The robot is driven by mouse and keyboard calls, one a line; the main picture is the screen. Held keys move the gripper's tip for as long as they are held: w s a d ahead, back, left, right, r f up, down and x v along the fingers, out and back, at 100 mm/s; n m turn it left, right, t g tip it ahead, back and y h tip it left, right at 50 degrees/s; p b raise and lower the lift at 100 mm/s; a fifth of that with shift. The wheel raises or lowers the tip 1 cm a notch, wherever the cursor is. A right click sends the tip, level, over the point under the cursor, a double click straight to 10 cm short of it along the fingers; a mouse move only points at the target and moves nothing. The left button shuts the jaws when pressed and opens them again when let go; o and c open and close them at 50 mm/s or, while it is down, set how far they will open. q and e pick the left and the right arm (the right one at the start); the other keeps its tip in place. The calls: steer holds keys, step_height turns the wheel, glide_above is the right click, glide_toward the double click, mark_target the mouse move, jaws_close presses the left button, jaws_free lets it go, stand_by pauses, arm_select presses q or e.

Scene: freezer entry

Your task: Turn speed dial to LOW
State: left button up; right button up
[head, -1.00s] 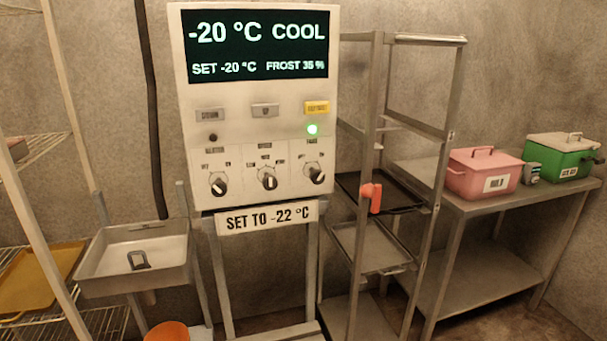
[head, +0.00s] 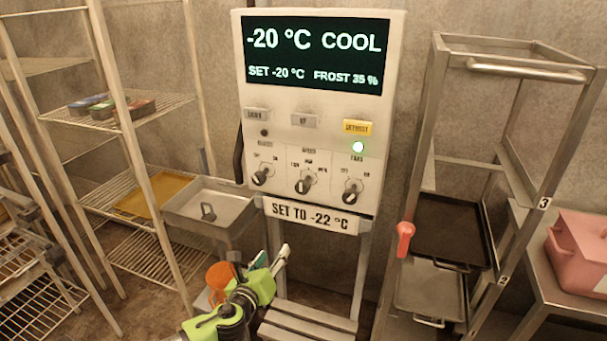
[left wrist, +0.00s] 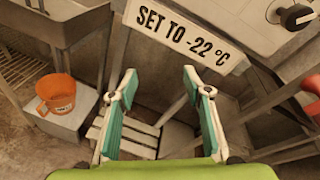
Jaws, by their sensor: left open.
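The control panel (head: 275,115) stands on a metal frame, with three black dials in a row. The speed dial (head: 306,184) is the middle one; its pale bar looks near upright, and its exact setting is too small to read surely. My left gripper (head: 262,256) is open and empty, below the panel and apart from the dials. In the left wrist view, the open left gripper (left wrist: 160,78) has its fingers in front of the frame under the sign (left wrist: 180,33). One dial (left wrist: 297,17) shows there at top right; I cannot tell which. My right gripper is not seen.
The display (head: 316,55) reads -20 °C COOL. A sink (head: 205,208) and an orange bucket (head: 219,278) are left of the panel stand. A tray rack (head: 418,200) with a red handle (head: 404,238) stands close on the right. Wire shelves (head: 125,120) are at left.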

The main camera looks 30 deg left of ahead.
mark_target(301, 189)
arm_select(q)
step_height(301, 189, up, 14)
steer(key=d+f+m+t+p, duration=0.1)
steer(key=d+m+t, duration=0.2)
steer(key=m, duration=0.1)
steer(key=p+x, duration=0.1)
steer(key=x, duration=0.7)
steer(key=d+p+x, duration=0.1)
steer(key=x, duration=0.4)
steer(key=shift+w+a+r+p, duration=0.1)
steer(key=shift+w+r+p, duration=0.1)
steer(key=shift+r+p, duration=0.15)
steer(key=shift+x, duration=0.75)
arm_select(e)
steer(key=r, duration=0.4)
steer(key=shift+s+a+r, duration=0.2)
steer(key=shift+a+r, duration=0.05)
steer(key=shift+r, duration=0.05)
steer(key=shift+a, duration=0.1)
arm_select(q)
steer(key=c, duration=1.1)
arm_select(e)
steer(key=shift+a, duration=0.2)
